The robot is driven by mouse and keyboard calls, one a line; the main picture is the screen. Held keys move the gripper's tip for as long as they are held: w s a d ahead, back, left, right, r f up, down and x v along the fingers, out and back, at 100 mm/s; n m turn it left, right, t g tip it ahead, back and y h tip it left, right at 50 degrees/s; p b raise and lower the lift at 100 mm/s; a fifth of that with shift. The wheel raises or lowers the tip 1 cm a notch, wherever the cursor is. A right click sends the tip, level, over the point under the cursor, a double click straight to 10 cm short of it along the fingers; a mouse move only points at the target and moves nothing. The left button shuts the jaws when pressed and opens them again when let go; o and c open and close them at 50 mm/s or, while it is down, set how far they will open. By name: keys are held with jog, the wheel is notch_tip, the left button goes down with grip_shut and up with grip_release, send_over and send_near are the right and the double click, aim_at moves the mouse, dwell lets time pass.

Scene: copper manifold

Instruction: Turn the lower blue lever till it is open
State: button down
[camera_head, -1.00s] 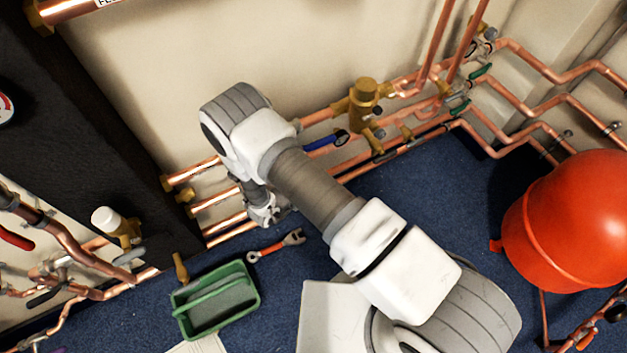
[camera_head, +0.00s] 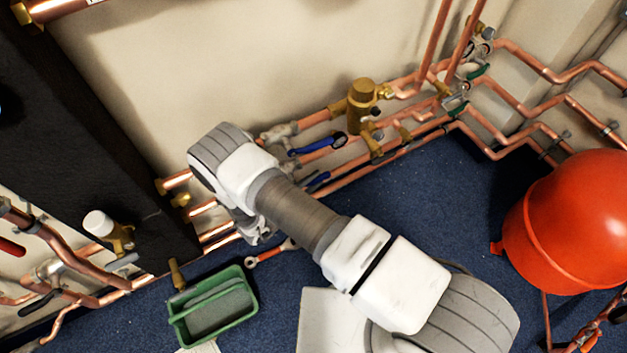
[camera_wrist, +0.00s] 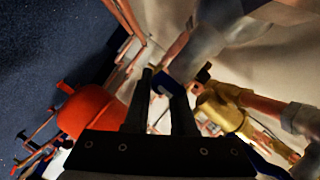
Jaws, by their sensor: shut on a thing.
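Two blue levers show on the copper pipes in the head view. The upper blue lever (camera_head: 316,146) lies along its pipe below the brass valve. A shorter piece of the lower blue lever (camera_head: 318,180) shows past the edge of my arm, which hides the rest. In the wrist view the two dark fingers of my gripper (camera_wrist: 160,78) are shut on a blue piece (camera_wrist: 164,87), apparently the lower blue lever. In the head view the fingers are hidden behind my arm. How far the lever is turned cannot be told.
A brass valve (camera_head: 362,104) stands on the pipes right of the levers. A red tank (camera_head: 568,225) is at the right. A green tray (camera_head: 173,309) and a partly hidden red-handled wrench (camera_head: 268,253) lie on the blue floor. A black column (camera_head: 85,130) stands at the left.

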jog(key=c, duration=0.8)
grip_release()
jog(key=shift+o, duration=0.2)
jog(key=p+v, duration=0.3)
jog(key=v, duration=1.4)
jog(key=shift+s+p, duration=0.2)
jog(key=shift+p, duration=0.2)
